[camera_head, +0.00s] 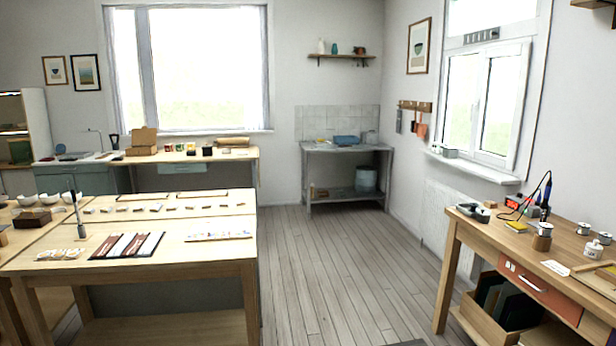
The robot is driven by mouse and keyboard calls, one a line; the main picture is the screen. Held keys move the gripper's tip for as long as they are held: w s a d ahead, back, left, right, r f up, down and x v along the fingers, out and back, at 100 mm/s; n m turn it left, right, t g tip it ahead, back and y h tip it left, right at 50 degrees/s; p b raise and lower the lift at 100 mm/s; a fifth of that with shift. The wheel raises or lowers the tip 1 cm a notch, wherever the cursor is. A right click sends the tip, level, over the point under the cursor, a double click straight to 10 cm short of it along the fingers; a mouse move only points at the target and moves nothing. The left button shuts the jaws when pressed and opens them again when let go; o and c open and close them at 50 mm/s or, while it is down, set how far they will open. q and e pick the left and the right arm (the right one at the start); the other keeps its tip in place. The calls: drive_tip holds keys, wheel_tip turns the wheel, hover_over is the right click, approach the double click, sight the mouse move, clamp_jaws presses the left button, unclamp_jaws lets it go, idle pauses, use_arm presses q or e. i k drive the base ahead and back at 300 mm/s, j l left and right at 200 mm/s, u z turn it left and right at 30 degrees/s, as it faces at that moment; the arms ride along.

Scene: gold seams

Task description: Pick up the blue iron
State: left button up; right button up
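A thin upright tool with a dark blue handle (546,194), which looks like the blue iron, stands near the back of the wooden workbench (478,226) at the right. A dark tool stands close beside it, and a red and a black cable loop above them. At this size I cannot clearly make out the iron's tip or its holder. Neither of my grippers is in view.
A red-fronted box (513,203), a yellow sponge-like block (516,227) and several spools sit around the tools. Clear plank floor (335,270) lies between this bench and the left worktable (200,255). An open crate (497,312) is under the bench.

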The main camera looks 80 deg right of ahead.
sight(548, 191)
drive_tip(key=z, duration=2.1)
drive_tip(key=l+z, duration=0.15)
drive_tip(key=z, duration=0.3)
drive_tip(key=i+l+z, duration=0.1)
drive_tip(key=z, duration=0.4)
drive_tip(key=i+l+z, duration=0.1)
drive_tip(key=z, duration=0.35)
drive_tip(key=i+l+z, duration=0.1)
drive_tip(key=z, duration=0.35)
drive_tip(key=i+l, duration=0.2)
drive_tip(key=i, duration=0.3)
drive_tip(key=i+l, duration=0.25)
drive_tip(key=i, duration=0.25)
drive_tip(key=z, duration=0.05)
